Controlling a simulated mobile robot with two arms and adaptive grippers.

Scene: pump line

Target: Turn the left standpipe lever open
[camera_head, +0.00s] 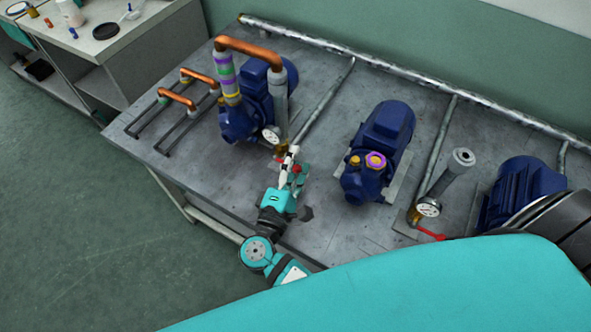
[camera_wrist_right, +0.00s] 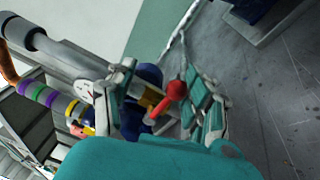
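The left standpipe (camera_head: 279,97) is a grey upright pipe joined to a copper bend, with a round gauge (camera_head: 271,135) and a brass valve (camera_head: 281,149) at its foot. It also shows in the right wrist view as a grey pipe (camera_wrist_right: 72,61). Its red lever (camera_wrist_right: 176,90) sticks out from the brass valve (camera_wrist_right: 152,99) toward the wrist camera. My right gripper (camera_head: 291,160) is at this valve; in the wrist view its fingers (camera_wrist_right: 165,95) stand apart on either side of the lever. I see no clear contact. My left gripper is not in view.
A middle blue pump (camera_head: 386,131) with a purple ring stands to the right. Further right are another standpipe (camera_head: 455,168) with gauge and red lever (camera_head: 430,233), and a blue pump (camera_head: 518,188).

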